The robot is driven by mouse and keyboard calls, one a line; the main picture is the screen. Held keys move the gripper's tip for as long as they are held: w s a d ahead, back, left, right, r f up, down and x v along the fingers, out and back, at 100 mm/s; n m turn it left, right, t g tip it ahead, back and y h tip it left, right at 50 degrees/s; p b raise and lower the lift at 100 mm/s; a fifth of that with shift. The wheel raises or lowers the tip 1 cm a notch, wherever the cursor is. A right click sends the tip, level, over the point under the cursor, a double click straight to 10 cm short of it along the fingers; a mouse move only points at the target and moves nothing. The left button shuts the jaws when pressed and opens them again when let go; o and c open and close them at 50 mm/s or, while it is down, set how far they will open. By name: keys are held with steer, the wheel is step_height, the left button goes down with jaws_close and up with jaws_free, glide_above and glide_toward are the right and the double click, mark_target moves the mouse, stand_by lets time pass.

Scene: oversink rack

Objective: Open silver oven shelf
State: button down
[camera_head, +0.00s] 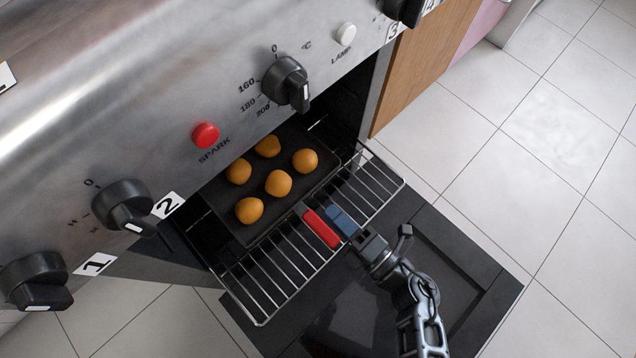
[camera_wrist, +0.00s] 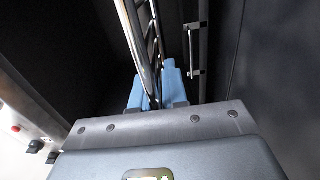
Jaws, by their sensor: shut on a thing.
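The silver wire oven shelf (camera_head: 262,284) sticks partly out of the oven over the lowered dark door (camera_head: 462,250). A black tray (camera_head: 226,208) with several round orange-brown buns (camera_head: 278,183) rests on its inner part. My gripper (camera_head: 336,220) is at the middle of the shelf's outer part, its blue fingers shut on the wire. A red piece beside the blue finger lies along the wires; I cannot tell what it belongs to. In the wrist view the shelf's bars (camera_wrist: 140,45) run between my blue fingers (camera_wrist: 155,90). The shelf's back end is hidden inside the oven.
The steel oven front (camera_head: 150,110) above has black knobs (camera_head: 287,84) and a red spark button (camera_head: 205,135). A wooden cabinet panel (camera_head: 425,60) stands beside the oven. The tiled floor (camera_head: 560,140) at right is clear.

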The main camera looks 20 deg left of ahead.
steer(key=shift+v, duration=1.65)
steer(key=c, duration=1.2)
jaws_free()
steer(key=shift+c, duration=0.2)
steer(key=p+v, duration=0.1)
steer(key=v, duration=0.6)
steer(key=shift+s+d+p, duration=0.2)
steer(key=shift+d+p, duration=0.1)
steer(key=shift+d, duration=0.05)
steer(key=shift+f, duration=0.1)
